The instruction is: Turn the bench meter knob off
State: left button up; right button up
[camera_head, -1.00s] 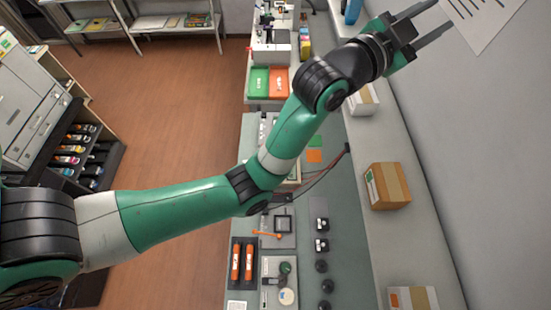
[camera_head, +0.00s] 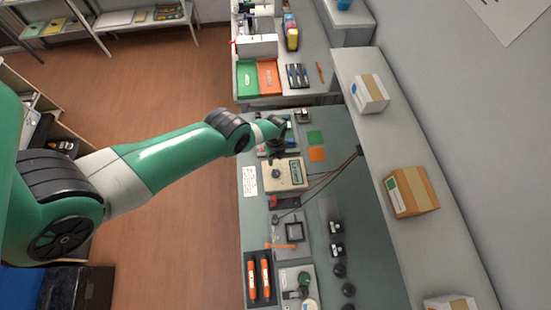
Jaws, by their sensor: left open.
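The bench meter (camera_head: 298,184) is a cream box with a display, standing on the grey-green bench. Its dark round knob (camera_head: 276,173) is on the left part of its face; its setting is too small to read. My left gripper (camera_head: 277,152) points down at the far edge of the meter, close to the knob in the picture. It is open and seems empty; its fingers are small and dark, and I cannot tell if they touch the meter. My right gripper is not in view.
Red and black leads (camera_head: 335,172) run from the meter to the right. Green and orange squares (camera_head: 316,145) lie beyond it. Nearer are a black tray with orange tools (camera_head: 259,278) and several black knobs. Cardboard boxes (camera_head: 412,192) stand on the right ledge.

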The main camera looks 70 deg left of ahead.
aim_at(275, 172)
pick_arm(q)
notch_tip(275, 172, down, 12)
jog(key=b, duration=1.1)
jog(key=shift+r, duration=0.3)
grip_shut()
